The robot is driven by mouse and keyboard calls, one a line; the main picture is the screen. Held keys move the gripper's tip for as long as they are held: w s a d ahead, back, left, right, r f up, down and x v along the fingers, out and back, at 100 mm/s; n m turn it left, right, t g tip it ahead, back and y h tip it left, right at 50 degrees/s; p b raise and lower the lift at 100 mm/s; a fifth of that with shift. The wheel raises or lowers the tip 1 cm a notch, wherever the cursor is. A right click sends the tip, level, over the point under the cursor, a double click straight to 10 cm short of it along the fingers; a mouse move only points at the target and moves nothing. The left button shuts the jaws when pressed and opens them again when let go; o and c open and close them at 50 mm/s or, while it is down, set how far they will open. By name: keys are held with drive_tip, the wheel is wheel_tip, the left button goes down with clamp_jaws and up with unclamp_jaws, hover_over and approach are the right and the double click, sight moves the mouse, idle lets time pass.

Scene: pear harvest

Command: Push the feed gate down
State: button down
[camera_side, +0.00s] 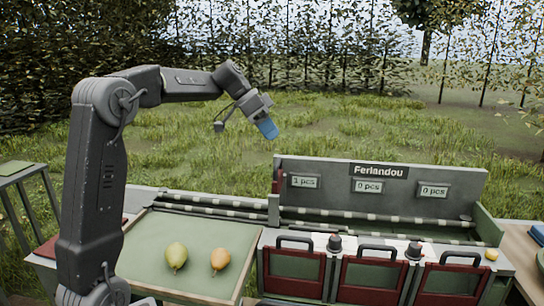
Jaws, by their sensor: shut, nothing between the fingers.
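My gripper (268,129), with blue fingertips, is shut and empty. It hangs in the air above and left of the sorting machine, pointing down and slightly right. A small dark red plate (279,181) stands upright at the left end of the machine's back panel, where the rollers enter; it looks like the feed gate, and it appears raised. My gripper is above it and apart from it. The lower part of this entry is too small to make out clearly.
The back panel (440,184) reads "Ferlandou", with displays of 1, 0 and 0 pcs. Three red-framed bins (372,278) with handles stand in front, with dark knobs (334,243) between them. A green tray (190,225) at left holds a green pear (176,256) and an orange-yellow pear (221,260).

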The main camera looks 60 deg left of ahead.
drive_tip(key=w+a+f+m+t+h, duration=0.1)
drive_tip(key=a+m, duration=0.1)
drive_tip(key=a, duration=0.7)
drive_tip(key=w+a+f+m+t+h, duration=0.1)
drive_tip(key=a+f+m+t+h, duration=0.1)
drive_tip(key=a, duration=0.7)
hover_over(278, 177)
drive_tip(key=w+a, duration=0.1)
drive_tip(key=a, duration=0.4)
wheel_tip(278, 177, down, 9)
drive_tip(key=shift+f, duration=0.15)
drive_tip(key=shift+d, duration=0.1)
wheel_tip(278, 177, down, 8)
drive_tip(key=shift+f, duration=0.2)
